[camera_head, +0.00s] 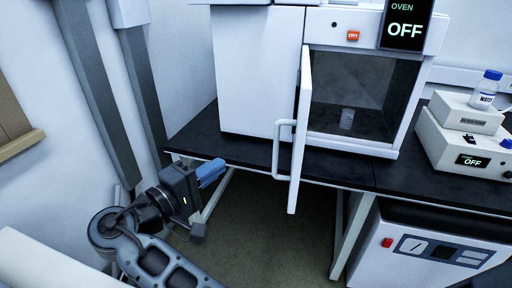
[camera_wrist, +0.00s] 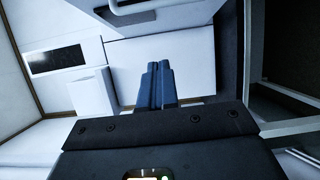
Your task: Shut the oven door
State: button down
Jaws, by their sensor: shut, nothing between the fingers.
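The oven (camera_head: 349,92) stands on the dark bench with its white door (camera_head: 301,130) swung open toward me, seen nearly edge-on. The door's bar handle (camera_head: 281,148) is on its left face. The oven's dark inside shows a small clear beaker (camera_head: 347,118). My gripper (camera_head: 213,172), with blue fingers, is shut and empty, left of the door and apart from it, by the bench's front edge. In the wrist view the closed fingers (camera_wrist: 160,84) point at pale surfaces, and a bar handle (camera_wrist: 125,8) shows at the top.
A display reading OVEN OFF (camera_head: 405,27) sits at the oven's top right. A white instrument (camera_head: 466,140) with a blue-capped bottle (camera_head: 486,88) on its stack is right on the bench (camera_head: 345,171). A white machine (camera_head: 430,245) stands below. Floor before the door is clear.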

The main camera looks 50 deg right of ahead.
jog(key=s+d+r+m+g+p, duration=0.1)
jog(key=s+d+r+p, duration=0.1)
jog(key=d, duration=0.8)
jog(key=shift+s+d+g+p, duration=0.35)
jog(key=shift+s+p, duration=0.45)
jog(key=shift+s, duration=0.3)
